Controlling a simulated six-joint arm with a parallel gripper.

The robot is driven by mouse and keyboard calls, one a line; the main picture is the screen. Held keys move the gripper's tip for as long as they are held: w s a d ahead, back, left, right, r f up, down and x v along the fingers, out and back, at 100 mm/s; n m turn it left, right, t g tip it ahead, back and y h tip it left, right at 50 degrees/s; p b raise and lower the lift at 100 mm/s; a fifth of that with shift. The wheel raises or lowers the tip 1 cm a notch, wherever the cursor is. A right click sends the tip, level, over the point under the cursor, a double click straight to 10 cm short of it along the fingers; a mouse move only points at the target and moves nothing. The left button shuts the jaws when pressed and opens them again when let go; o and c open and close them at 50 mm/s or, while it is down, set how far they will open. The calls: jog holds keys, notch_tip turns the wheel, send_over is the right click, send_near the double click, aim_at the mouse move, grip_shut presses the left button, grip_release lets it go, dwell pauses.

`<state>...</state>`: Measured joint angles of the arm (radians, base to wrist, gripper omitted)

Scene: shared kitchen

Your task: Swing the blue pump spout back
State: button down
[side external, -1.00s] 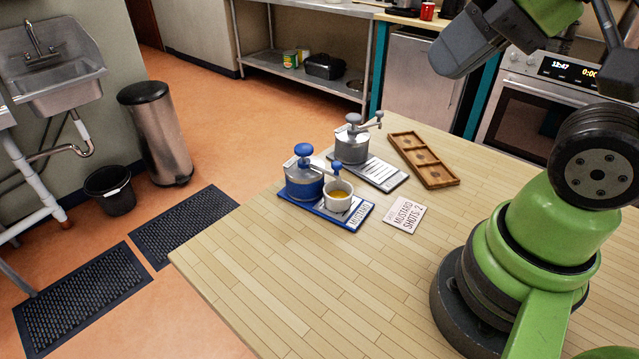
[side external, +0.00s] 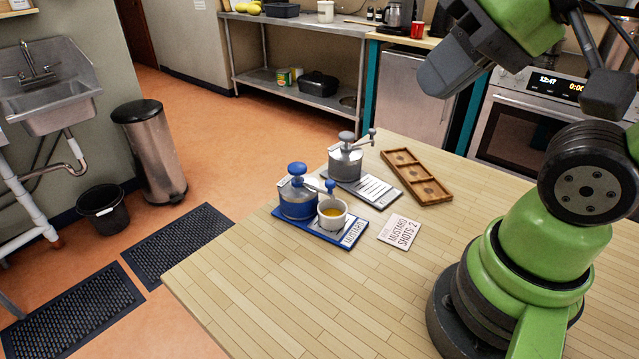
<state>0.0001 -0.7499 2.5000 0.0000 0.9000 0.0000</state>
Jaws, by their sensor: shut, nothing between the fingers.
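The blue pump (side external: 298,200) stands on a blue-edged base plate (side external: 312,235) labelled MUSTARD. It has a blue knob on top. Its spout (side external: 316,184) reaches to the right and ends in a small blue tip above a white cup (side external: 332,220). The cup holds something yellow-brown. Whether tip and cup touch cannot be told. My gripper (side external: 447,76), grey and shut, hangs at the upper right, well away from the pump and holding nothing. Its fingertips are hard to make out.
A grey pump (side external: 345,163) with its own spout stands on a plate behind the blue one. A wooden tray (side external: 417,178) and a card reading MUSTARD SHOTS 2 (side external: 399,232) lie to the right. The tabletop's front (side external: 290,300) is clear.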

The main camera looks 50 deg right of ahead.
jog(key=c, duration=1.4)
grip_release()
jog(key=shift+w, duration=0.1)
jog(key=o, duration=0.4)
jog(key=shift+w+d+n+g, duration=0.25)
jog(key=shift+w+n+g, duration=0.25)
jog(key=shift+w+n, duration=0.65)
jog(key=n+g+h, duration=0.2)
jog(key=n+g, duration=0.4)
jog(key=n, duration=0.9)
send_over(330, 182)
notch_tip(330, 182, down, 13)
notch_tip(330, 182, down, 9)
jog(key=shift+f, duration=0.1)
grip_shut()
